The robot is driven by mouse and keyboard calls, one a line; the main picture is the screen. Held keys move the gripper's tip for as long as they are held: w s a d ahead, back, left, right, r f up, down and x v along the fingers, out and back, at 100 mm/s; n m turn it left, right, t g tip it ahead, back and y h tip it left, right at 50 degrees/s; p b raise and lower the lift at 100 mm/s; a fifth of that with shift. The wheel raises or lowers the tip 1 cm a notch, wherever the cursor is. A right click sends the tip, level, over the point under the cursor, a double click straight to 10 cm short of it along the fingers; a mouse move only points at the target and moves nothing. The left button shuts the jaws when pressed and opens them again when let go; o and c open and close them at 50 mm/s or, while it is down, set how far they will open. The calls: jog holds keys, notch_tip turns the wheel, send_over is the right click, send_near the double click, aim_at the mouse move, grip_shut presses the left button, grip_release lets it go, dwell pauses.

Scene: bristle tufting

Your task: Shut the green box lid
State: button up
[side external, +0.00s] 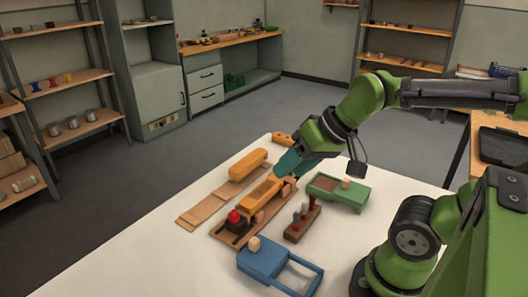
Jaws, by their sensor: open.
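The green box (345,201) stands on the white table, to the right of my gripper. Its brown inside shows at the left part of its top. A green lid with a pale wooden knob (345,183) covers only the right part, so the box is partly open. My gripper (284,171) is open and points down-left, over the far end of an orange-yellow tray. It is left of the green box and apart from it. Its fingertips are small here, and I cannot tell whether they touch the tray.
The orange-yellow tray (262,193) sits on a wooden board with a red-knobbed dark block (235,218). A brown rack with pegs (302,222) stands in front of the green box. A blue box (262,259) is at the front. The table's left front (150,265) is clear.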

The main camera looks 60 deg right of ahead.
jog(key=w+d+f+m+g+h, duration=0.25)
jog(key=d+m, duration=0.25)
jog(key=d, duration=0.8)
jog(key=m+g, duration=0.5)
jog(key=m, duration=0.3)
send_over(346, 179)
jog(key=shift+t+y, duration=0.25)
jog(key=shift+y, duration=0.1)
notch_tip(346, 179, down, 16)
jog(key=shift+s+r, duration=0.1)
jog(key=shift+r, duration=0.1)
jog(key=shift+c, duration=0.3)
grip_shut()
